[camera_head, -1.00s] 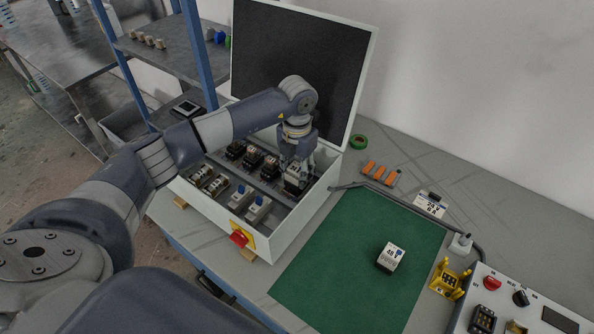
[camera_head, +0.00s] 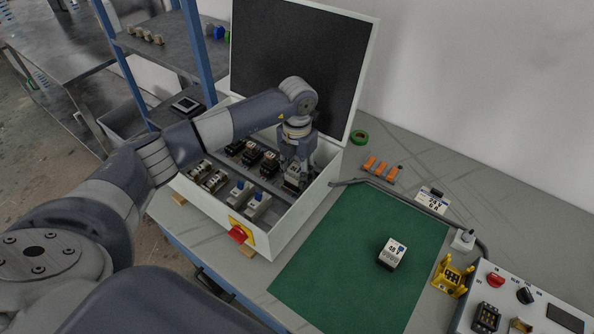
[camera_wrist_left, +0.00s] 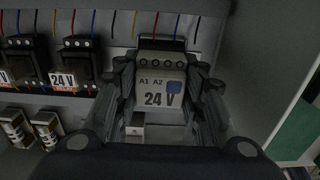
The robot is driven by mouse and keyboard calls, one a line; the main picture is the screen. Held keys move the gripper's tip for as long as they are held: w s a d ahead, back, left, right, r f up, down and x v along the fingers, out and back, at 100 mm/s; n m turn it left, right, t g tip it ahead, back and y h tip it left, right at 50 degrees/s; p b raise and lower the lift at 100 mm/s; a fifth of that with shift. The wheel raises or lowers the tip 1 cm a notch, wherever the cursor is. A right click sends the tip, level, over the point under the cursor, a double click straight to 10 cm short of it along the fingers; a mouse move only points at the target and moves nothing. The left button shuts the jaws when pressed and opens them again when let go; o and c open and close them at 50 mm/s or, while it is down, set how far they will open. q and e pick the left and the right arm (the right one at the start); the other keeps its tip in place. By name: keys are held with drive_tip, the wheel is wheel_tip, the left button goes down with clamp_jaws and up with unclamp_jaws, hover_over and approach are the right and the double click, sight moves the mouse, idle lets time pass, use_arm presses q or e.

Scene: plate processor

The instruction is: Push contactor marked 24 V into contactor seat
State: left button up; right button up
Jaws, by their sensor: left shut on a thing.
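The contactor marked 24 V (camera_wrist_left: 160,90) is light grey with a dark top, and its A1, A2 and 24 V marks face the left wrist camera. My left gripper (camera_wrist_left: 168,100) is shut on it, one finger along each side. In the head view my left gripper (camera_head: 297,165) points down into the right end of the open box, with the contactor (camera_head: 292,183) at its tips. The contactor's underside and the seat below it are hidden, so I cannot tell how deep it sits. My right gripper is not in view.
The white box (camera_head: 287,232) has a raised lid (camera_head: 300,65) behind my arm. Dark seats with 24 V labels (camera_wrist_left: 64,80) are in a row left of the contactor. Another contactor, marked 48 V (camera_head: 392,254), stands on the green mat (camera_head: 335,265). A red knob (camera_head: 238,234) sticks out in front.

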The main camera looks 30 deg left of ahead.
use_arm(q)
drive_tip(key=shift+f, duration=0.3)
drive_tip(key=o, duration=1.2)
